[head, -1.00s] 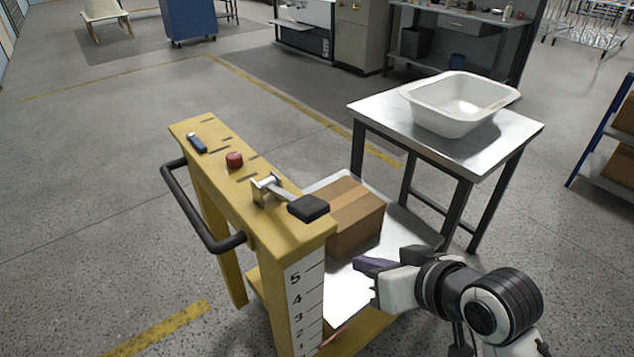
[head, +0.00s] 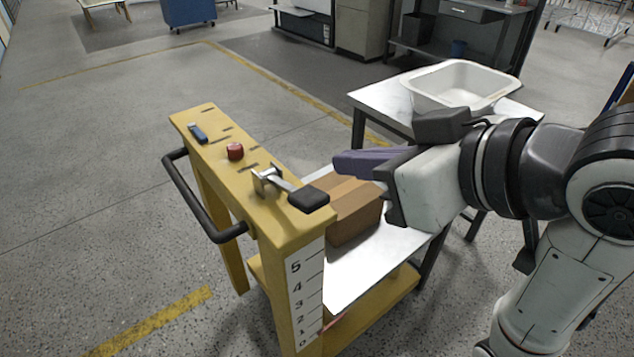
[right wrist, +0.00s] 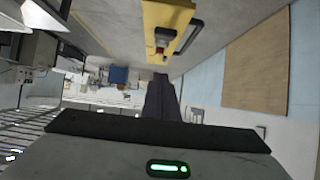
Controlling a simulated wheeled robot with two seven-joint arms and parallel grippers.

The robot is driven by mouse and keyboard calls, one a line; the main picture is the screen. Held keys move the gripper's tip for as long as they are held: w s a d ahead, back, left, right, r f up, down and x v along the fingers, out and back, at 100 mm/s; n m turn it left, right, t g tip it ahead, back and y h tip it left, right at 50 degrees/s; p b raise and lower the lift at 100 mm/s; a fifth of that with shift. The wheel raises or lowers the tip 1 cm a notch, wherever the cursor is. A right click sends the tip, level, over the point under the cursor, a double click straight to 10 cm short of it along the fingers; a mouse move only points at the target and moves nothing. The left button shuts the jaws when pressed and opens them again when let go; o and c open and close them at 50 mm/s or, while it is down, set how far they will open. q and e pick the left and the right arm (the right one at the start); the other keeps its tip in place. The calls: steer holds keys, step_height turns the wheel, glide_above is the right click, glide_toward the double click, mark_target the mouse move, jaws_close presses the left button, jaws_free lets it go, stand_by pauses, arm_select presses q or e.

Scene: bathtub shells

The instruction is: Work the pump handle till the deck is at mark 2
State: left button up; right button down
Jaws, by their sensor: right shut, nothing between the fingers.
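The yellow lift cart (head: 290,228) has a short lever, the pump handle, with a black pad (head: 308,198) on a metal bracket. My right gripper (head: 338,163) is shut and empty, its purple fingers pointing left just above and behind the pad, apart from it. Its fingers also show in the right wrist view (right wrist: 160,97), with the yellow cart top (right wrist: 168,20) beyond them. The metal deck (head: 372,262) carries a cardboard box (head: 352,222). A scale (head: 308,290) marked 0 to 5 is on the post. A reddish piece shows low beside it; its exact mark is unclear. My left gripper is out of view.
A red knob (head: 235,151) and a blue-handled item (head: 197,133) are on the cart top. A black push bar (head: 195,205) is on its left side. A steel table (head: 375,103) with a white tub (head: 462,84) stands behind. Floor at left is clear.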

steer(key=p, duration=0.2)
glide_above(317, 198)
steer(key=f, duration=0.5)
steer(key=shift+w+a, duration=0.35)
steer(key=shift+w, duration=0.05)
steer(key=shift+s+d+f, duration=0.1)
steer(key=shift+f, duration=0.5)
steer(key=shift+s+d+f, duration=0.1)
steer(key=shift+f, duration=0.5)
steer(key=shift+s+d+f, duration=0.15)
steer(key=shift+s+f, duration=0.05)
steer(key=shift+f, duration=0.5)
steer(key=shift+f, duration=0.1)
